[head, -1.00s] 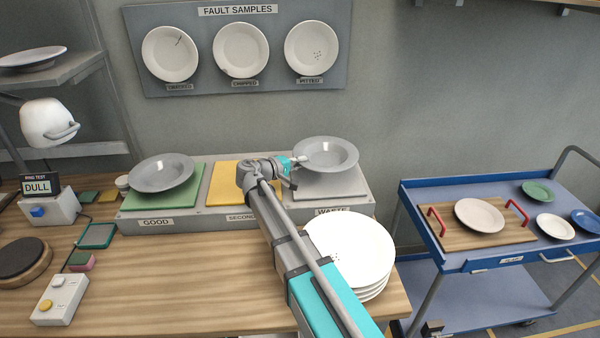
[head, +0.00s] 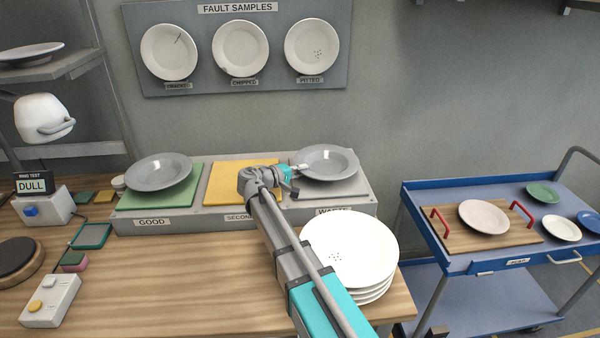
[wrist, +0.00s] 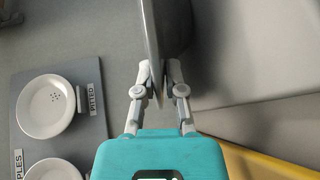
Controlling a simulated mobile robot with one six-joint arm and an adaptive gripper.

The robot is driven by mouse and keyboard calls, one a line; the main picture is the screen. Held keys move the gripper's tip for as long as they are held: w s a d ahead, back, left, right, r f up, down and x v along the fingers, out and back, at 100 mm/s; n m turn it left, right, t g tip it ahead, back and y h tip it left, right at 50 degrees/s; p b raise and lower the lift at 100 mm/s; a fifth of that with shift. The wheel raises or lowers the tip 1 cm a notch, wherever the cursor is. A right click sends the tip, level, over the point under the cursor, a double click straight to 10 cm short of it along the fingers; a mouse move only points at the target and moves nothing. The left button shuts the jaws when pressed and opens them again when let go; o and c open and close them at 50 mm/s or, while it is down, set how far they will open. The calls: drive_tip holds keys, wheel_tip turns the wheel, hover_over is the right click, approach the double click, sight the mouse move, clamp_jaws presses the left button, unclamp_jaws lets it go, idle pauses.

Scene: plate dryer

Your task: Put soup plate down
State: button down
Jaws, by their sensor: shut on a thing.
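The grey soup plate (head: 328,163) is over the grey WASTE section at the right of the sorting stand (head: 190,219). My gripper (head: 299,168) is shut on its left rim. In the wrist view the plate (wrist: 151,35) shows edge-on between the two fingertips (wrist: 157,88). It sits low and close to the waste pad (head: 330,189); I cannot tell whether its underside touches. Another grey soup plate (head: 158,173) rests on the green GOOD pad (head: 133,201). The yellow SECONDS pad (head: 232,183) is bare where visible; my arm hides part of its right side.
A stack of white plates (head: 350,245) stands just in front of the waste section, beside my arm. The fault sample board (head: 277,82) hangs on the wall behind. A blue trolley (head: 471,262) with plates is at the right. Bare wood (head: 180,280) lies front left.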

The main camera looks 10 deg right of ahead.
drive_tip(key=shift+f, duration=0.15)
drive_tip(key=c, duration=0.7)
unclamp_jaws()
drive_tip(key=shift+r, duration=0.25)
drive_tip(key=p+v, duration=0.2)
drive_tip(key=v, duration=1)
drive_tip(key=shift+r, duration=0.1)
